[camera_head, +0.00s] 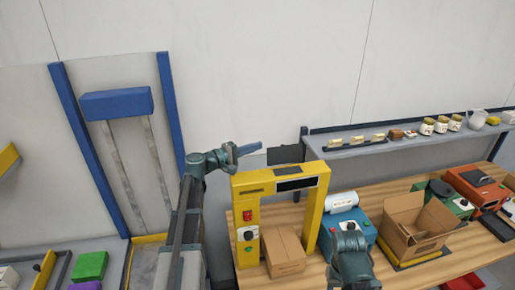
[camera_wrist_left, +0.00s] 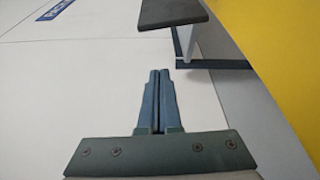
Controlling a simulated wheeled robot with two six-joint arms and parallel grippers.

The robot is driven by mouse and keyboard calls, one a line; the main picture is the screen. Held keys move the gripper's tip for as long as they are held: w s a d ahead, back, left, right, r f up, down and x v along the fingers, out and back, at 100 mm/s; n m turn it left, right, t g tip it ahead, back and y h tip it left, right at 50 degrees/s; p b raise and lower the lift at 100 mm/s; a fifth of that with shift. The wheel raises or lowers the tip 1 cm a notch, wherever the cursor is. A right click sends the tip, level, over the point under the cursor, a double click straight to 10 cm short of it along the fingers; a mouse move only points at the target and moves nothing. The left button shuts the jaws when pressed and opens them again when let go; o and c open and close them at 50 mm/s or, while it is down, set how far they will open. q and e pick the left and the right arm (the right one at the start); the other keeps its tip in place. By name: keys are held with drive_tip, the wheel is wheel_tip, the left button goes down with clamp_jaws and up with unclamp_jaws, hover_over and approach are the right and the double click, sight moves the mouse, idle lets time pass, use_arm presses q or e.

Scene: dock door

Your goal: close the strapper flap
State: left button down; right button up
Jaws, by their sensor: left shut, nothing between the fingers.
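The strapper is a yellow arch (camera_head: 245,204) on the wooden bench, with a dark window on its top bar and buttons on its left post. A dark grey plate (camera_head: 284,153), which looks like its flap, sticks out behind the top bar. The plate also shows at the top of the left wrist view (camera_wrist_left: 172,11), beside the yellow body. My left gripper (camera_head: 259,147) is shut and empty, just left of the plate in the head view. In the left wrist view, its fingertips (camera_wrist_left: 159,73) point towards the plate, with a visible gap. My right gripper's jaws do not show.
A cardboard box (camera_head: 284,252) stands in the arch. Part of my right arm is in front of a blue machine (camera_head: 364,229). An open carton (camera_head: 417,222) stands farther right. A shelf (camera_head: 400,146) with jars runs behind the bench. Bare wall is behind my left gripper.

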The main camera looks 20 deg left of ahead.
sight(284, 153)
use_arm(q)
drive_tip(key=w+d, duration=0.2)
drive_tip(key=d, duration=0.4)
drive_tip(key=shift+w+d, duration=0.3)
drive_tip(key=shift+w, duration=0.05)
